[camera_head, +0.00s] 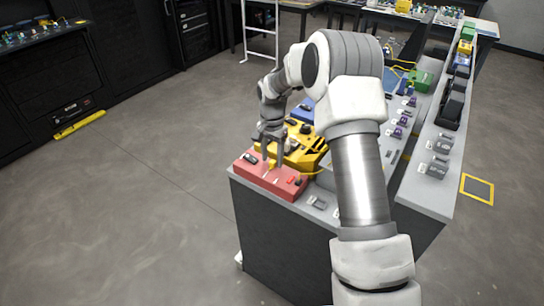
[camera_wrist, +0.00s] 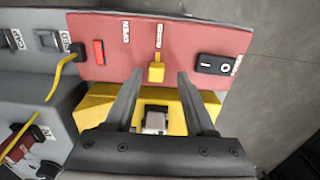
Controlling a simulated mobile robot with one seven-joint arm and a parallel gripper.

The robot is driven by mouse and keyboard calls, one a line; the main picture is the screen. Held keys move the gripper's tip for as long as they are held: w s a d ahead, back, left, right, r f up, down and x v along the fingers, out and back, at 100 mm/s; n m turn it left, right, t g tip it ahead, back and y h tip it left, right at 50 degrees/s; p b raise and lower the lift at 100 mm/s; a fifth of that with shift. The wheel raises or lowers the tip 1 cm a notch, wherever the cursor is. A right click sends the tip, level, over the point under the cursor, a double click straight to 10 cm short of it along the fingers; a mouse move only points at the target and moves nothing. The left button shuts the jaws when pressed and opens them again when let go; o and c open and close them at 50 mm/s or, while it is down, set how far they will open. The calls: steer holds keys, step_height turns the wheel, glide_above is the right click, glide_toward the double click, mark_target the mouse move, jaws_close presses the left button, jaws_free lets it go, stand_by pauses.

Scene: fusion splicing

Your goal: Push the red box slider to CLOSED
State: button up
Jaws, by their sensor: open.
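The red box (camera_head: 270,179) sits at the near left corner of the grey bench, and its red top fills the upper part of the wrist view (camera_wrist: 185,30). A small yellow slider knob (camera_wrist: 156,73) stands on it, in line with the right of two small white labels (camera_wrist: 158,36); the other label (camera_wrist: 125,31) is to its left. The label print is hard to read. My gripper (camera_head: 273,162) is over the red box. In the wrist view its fingers (camera_wrist: 160,75) are apart, one on each side of the knob, with visible gaps; whether they touch the box is unclear.
A red button (camera_wrist: 98,52) lies left of the knob and a black rocker switch (camera_wrist: 214,65) right of it. A yellow box (camera_head: 304,150) stands directly behind the red box. A yellow cable (camera_wrist: 61,72) runs at the left. Open floor (camera_head: 150,190) lies left of the bench.

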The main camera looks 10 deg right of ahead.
mark_target(272, 160)
step_height(272, 160, up, 18)
steer(key=p, duration=0.1)
steer(key=shift+f+p, duration=0.25)
steer(key=shift+p, duration=0.05)
steer(key=s+r+n+t, duration=0.3)
steer(key=s+r+n, duration=0.2)
steer(key=s+r, duration=1)
steer(key=s+d+f+n+t+p, duration=0.1)
steer(key=s+f+n, duration=0.3)
steer(key=s, duration=1.5)
steer(key=shift+s+f+t+p, duration=0.2)
steer(key=shift+t+p, duration=0.1)
steer(key=shift+t, duration=0.5)
